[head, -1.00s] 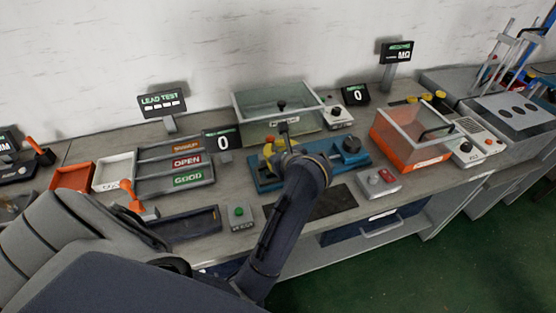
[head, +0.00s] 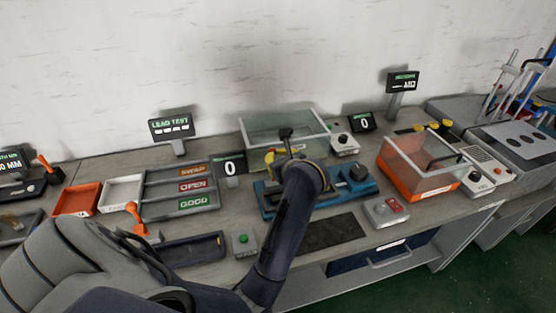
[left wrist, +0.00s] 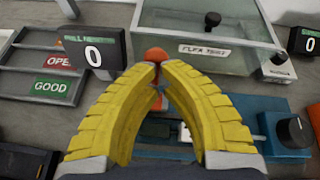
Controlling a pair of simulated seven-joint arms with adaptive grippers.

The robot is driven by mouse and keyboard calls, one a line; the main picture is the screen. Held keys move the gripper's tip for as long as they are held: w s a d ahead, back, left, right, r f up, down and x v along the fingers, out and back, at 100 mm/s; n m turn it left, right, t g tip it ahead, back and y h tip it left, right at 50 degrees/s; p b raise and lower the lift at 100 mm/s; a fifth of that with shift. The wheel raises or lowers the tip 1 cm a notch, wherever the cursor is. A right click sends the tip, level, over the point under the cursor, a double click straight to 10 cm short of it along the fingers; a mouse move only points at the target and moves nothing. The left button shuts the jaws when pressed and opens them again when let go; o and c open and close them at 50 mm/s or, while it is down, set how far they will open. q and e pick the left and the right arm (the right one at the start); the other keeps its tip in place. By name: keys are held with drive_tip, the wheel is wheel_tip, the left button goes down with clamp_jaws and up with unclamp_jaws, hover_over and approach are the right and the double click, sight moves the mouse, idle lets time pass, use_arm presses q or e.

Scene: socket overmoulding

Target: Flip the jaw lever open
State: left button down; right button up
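The blue fixture (head: 268,207) stands on the bench in the middle of the head view, with a dark round knob (head: 357,173) at its right end. It also shows behind the fingers in the left wrist view (left wrist: 252,104). The jaw lever (left wrist: 156,54) has an orange ball end, which shows just above my fingertips in the left wrist view. My left gripper (left wrist: 157,68) has yellow ribbed fingers that nearly meet around the lever just below the ball. In the head view my left arm hides the lever and most of the gripper (head: 270,157).
A clear-lidded flex test box (head: 262,127) stands just behind the fixture. A sorting rack (head: 180,190) is to the left, and an orange clear-topped box (head: 410,172) to the right. A green-button box (head: 243,241) and red-button box (head: 386,211) stand in front.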

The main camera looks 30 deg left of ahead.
idle(0.4)
use_arm(q)
wheel_tip(320, 180, up, 10)
idle(0.6)
idle(0.5)
